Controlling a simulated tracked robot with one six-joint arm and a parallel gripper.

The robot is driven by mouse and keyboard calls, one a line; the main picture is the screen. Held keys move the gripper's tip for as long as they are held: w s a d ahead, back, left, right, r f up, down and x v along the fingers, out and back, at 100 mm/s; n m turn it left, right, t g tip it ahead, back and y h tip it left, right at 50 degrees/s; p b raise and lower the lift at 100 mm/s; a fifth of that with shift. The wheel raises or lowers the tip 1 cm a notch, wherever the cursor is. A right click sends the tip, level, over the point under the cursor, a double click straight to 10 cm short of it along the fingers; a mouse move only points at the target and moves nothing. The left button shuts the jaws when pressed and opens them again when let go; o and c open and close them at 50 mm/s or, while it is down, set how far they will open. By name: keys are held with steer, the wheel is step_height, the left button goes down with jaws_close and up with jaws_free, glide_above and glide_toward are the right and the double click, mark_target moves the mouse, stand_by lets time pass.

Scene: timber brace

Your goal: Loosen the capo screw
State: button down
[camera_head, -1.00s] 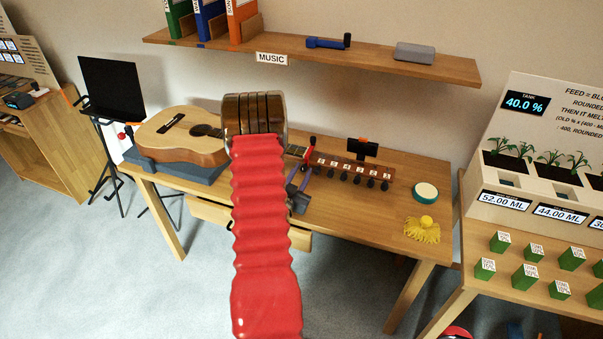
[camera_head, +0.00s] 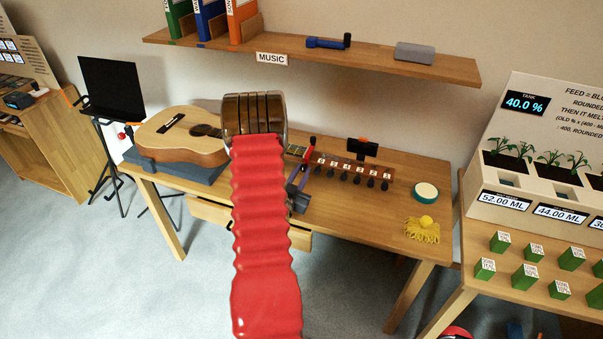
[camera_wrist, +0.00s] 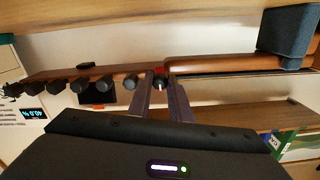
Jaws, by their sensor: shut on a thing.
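The guitar (camera_head: 180,135) lies on its back on the table, its neck pointing right to a headstock (camera_head: 345,168) with several black tuners. The red capo (camera_head: 308,150) sits across the neck near the headstock. My arm hides part of the neck in the head view. In the wrist view, the two fingers of my gripper (camera_wrist: 163,82) reach the neck's edge beside the tuners (camera_wrist: 105,82). They are shut on what appears to be the capo screw, where a small red part (camera_wrist: 160,87) shows between them. The screw itself is mostly hidden.
A grey-blue support (camera_head: 165,170) lies under the guitar body. A clip-on black device (camera_head: 362,147) stands behind the headstock. A round teal-rimmed tin (camera_head: 425,192) and a yellow cloth (camera_head: 422,232) lie at the right. A shelf (camera_head: 400,66) hangs above; a music stand (camera_head: 112,88) stands left.

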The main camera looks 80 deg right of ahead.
steer(key=shift+n, duration=0.3)
steer(key=n, duration=1.1)
steer(key=shift+n, duration=0.3)
steer(key=n, duration=0.5)
steer(key=shift+n, duration=0.3)
steer(key=n, duration=0.5)
steer(key=shift+n, duration=0.4)
steer(key=c, duration=1.9)
jaws_free()
